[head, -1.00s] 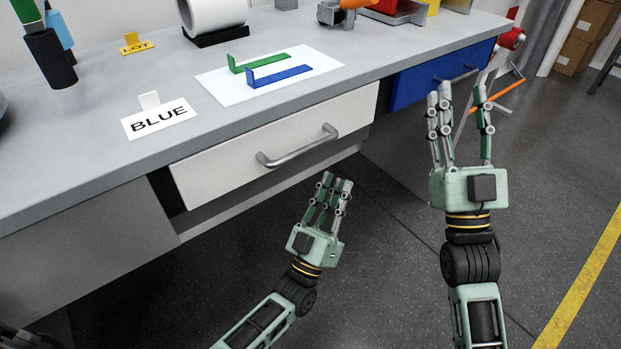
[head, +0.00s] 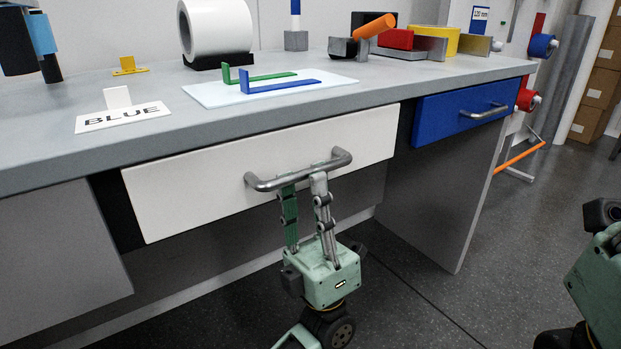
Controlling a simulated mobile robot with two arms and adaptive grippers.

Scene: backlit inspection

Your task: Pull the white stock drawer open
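A gap shows between the green finger and the grey finger. Whether the fingers touch the bar I cannot tell. My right gripper (head: 598,275) is cut off by the right edge, and its fingers are out of view.
A blue drawer (head: 440,119) with its own handle is to the right. On the worktop (head: 50,151) stand a BLUE sign (head: 123,116), a white mat (head: 210,97) with green and blue pieces, and a white roll (head: 218,30). Floor in front is clear.

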